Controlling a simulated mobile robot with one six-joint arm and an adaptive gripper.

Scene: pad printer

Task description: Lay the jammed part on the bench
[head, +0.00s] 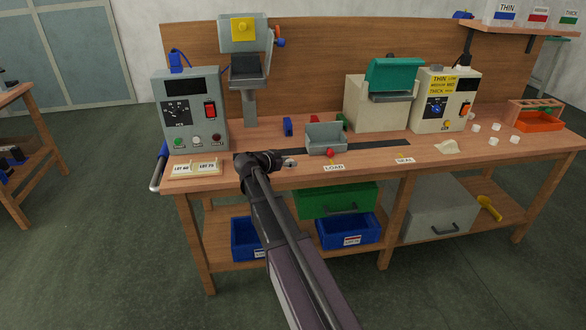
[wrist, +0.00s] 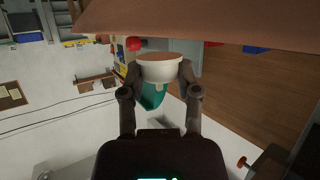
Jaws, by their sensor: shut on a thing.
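My gripper (head: 288,163) is at the front of the bench, left of the LOAD label. In the wrist view my gripper (wrist: 160,78) is shut on a small pale round part (wrist: 160,70), shaped like a shallow cup, with a finger on each side. The part shows only as a tiny pale spot at the gripper tip in the head view. The bench (head: 290,177) is a long wooden table, and its wood fills the top of the wrist view (wrist: 200,18). I cannot tell whether the part touches it.
A grey pad printer (head: 247,75) and its control box (head: 192,110) stand at the left. A grey tray (head: 326,138) and a red knob (head: 330,153) are near the gripper. A teal-topped sealer (head: 385,95) stands further right. Bare bench lies between the LOAD and SEAL labels.

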